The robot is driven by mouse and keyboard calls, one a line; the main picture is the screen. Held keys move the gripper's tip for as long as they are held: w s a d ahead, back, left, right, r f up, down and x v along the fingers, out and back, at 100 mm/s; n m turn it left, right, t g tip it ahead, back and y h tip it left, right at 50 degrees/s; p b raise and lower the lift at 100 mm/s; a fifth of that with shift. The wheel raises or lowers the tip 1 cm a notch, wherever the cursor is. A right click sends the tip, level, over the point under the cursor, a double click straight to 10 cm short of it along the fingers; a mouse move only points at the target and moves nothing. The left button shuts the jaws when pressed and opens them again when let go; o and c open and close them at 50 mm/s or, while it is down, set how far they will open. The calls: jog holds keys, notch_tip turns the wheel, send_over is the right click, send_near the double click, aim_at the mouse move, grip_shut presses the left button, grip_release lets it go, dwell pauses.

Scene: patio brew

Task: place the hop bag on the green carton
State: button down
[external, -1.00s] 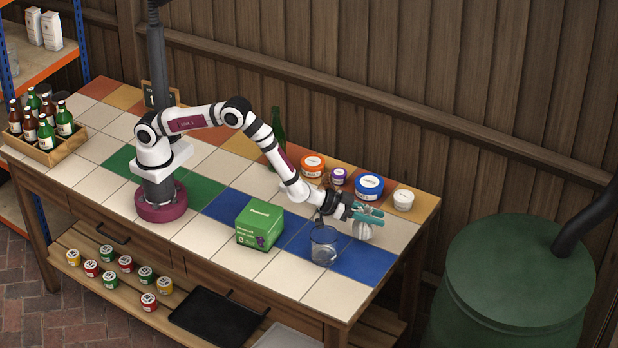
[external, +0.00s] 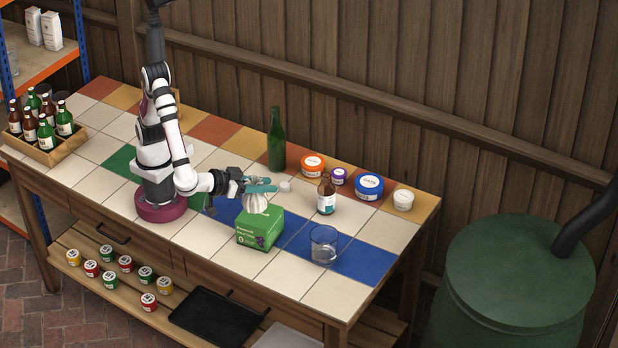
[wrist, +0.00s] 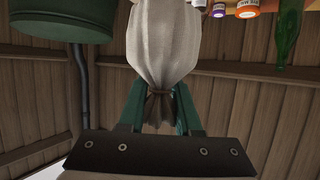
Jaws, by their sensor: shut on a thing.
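The hop bag (external: 256,204) is a pale cloth sack with a tied neck. My gripper (external: 258,186) is shut on it at the neck. The green carton (external: 259,232) stands on the tiled table with the bag directly over its top. The bag's lower end is at the carton's top face; I cannot tell whether they touch. In the wrist view the bag (wrist: 165,45) is held between the green fingers of my gripper (wrist: 158,100), and the carton is not seen.
A clear glass (external: 323,246) stands right of the carton. A brown bottle (external: 326,196), a green bottle (external: 277,142) and several lidded tubs (external: 369,187) stand behind. A bottle crate (external: 47,148) is at the far left. White tiles in front of the carton are clear.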

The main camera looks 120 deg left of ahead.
jog(key=s+d+n+g+y, duration=0.1)
jog(key=s+d+n+g, duration=0.1)
jog(key=s, duration=0.7)
send_over(267, 210)
notch_tip(267, 210, down, 7)
notch_tip(267, 210, down, 4)
jog(key=shift+a+r, duration=0.1)
jog(key=c, duration=0.6)
grip_release()
